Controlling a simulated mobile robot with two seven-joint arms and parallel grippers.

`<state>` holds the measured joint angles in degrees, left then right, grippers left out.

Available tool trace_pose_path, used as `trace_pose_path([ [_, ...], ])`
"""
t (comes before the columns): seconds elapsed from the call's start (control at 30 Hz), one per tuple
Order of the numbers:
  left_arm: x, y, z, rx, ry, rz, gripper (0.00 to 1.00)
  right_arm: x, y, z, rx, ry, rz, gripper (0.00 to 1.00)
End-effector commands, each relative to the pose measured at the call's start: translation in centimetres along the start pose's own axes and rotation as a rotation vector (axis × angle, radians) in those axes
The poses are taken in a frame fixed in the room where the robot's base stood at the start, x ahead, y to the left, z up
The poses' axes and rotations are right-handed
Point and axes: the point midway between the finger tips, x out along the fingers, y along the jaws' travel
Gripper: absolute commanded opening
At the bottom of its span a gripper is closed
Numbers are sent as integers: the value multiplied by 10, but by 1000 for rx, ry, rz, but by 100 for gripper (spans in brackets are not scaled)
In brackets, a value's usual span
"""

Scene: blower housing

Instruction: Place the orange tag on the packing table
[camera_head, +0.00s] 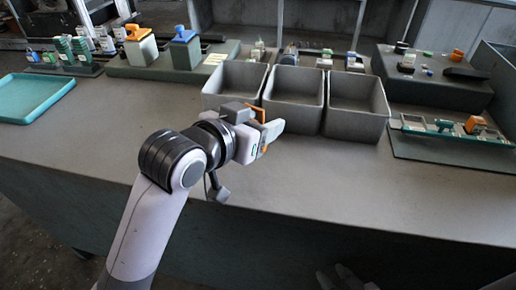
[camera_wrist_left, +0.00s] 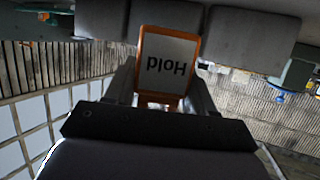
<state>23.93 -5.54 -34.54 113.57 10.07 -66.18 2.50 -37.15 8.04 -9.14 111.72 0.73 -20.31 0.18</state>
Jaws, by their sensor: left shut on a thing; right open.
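The orange tag (camera_wrist_left: 168,62) has an orange frame and a pale face reading "Hold", upside down in the left wrist view. My left gripper (camera_head: 267,128) is shut on it, with one finger at each side of the tag. In the head view only orange edges of the tag show at the fingers. The gripper holds it above the grey table (camera_head: 330,205), just in front of the grey bins. My right gripper (camera_head: 345,279) shows only in part at the bottom edge of the head view, dark and open, below the table's front edge.
Three open grey bins (camera_head: 357,122) stand mid-table. A teal tray (camera_head: 28,98) lies at the left. Boards with small parts line the back, and a board with a green rack (camera_head: 455,135) lies at the right. The front strip of the table is mostly clear.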

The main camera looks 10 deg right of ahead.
Motion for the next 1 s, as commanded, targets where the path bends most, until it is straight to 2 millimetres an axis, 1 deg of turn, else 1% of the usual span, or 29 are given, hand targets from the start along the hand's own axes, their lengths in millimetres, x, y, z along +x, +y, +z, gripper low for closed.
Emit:
trace_pose_path([
  [0.03,3,0,9,0,-1,0,26,1,0,2,1,-1,0,43],
  [0.2,7,0,20,1,0,0,26,2,0,3,2,-3,-1,43],
  [0.4,18,0,49,0,-2,0,26,4,-1,5,5,-2,-3,43],
  [0.47,20,0,54,1,-1,-1,26,5,-2,4,6,-1,-4,43],
  [0.63,21,0,56,2,2,-1,26,4,-2,1,7,5,-5,43],
  [0.9,22,0,60,1,0,0,26,4,-2,1,6,3,-6,43],
  [0.93,22,0,59,1,1,0,64,4,-2,2,6,3,-6,43],
  [0.97,22,0,59,1,1,0,74,4,-2,2,6,2,-6,43],
  [1.0,22,0,59,1,1,0,80,4,-2,2,6,1,-6,43],
])
